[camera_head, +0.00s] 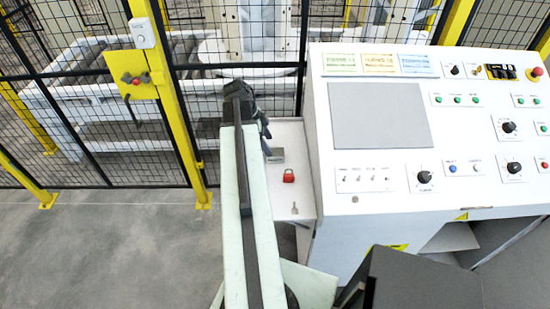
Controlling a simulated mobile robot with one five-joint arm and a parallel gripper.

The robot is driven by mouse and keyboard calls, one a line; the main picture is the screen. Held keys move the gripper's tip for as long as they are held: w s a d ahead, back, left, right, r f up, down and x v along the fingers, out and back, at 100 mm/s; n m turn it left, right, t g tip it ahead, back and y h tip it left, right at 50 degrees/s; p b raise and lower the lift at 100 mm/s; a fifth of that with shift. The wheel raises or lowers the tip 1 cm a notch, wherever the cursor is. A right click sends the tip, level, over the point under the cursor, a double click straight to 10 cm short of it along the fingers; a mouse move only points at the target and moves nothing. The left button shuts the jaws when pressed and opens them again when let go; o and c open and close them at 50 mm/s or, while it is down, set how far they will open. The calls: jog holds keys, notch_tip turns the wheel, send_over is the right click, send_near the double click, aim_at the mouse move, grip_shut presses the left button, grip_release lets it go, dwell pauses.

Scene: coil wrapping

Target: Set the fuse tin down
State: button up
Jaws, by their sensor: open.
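My arm reaches up from the bottom centre, and its dark end with my gripper (262,122) is over the back edge of the low white cabinet beside the console. The arm hides much of the gripper, and the fingertips do not show clearly; nothing shows held in it. I cannot make out a fuse tin anywhere; it may be hidden behind my arm.
A white control console (460,195) with knobs, buttons and a grey panel stands right of my arm. A black mesh fence (110,130) with yellow posts runs behind, with a yellow switch box (133,78). Grey floor (110,255) at the left is clear.

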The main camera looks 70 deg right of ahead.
aim_at(275, 152)
jog(key=shift+b+x, duration=0.3)
jog(key=shift+x, duration=0.55)
jog(key=shift+r, duration=0.1)
jog(key=b+x, duration=0.4)
jog(key=x, duration=0.1)
jog(key=shift+s+d+f+b, duration=0.1)
jog(key=shift+d+f+b, duration=0.1)
jog(key=shift+b, duration=0.15)
jog(key=shift+r, duration=0.2)
grip_shut()
jog(key=shift+p, duration=0.3)
notch_tip(275, 152, up, 18)
jog(key=p, duration=1.8)
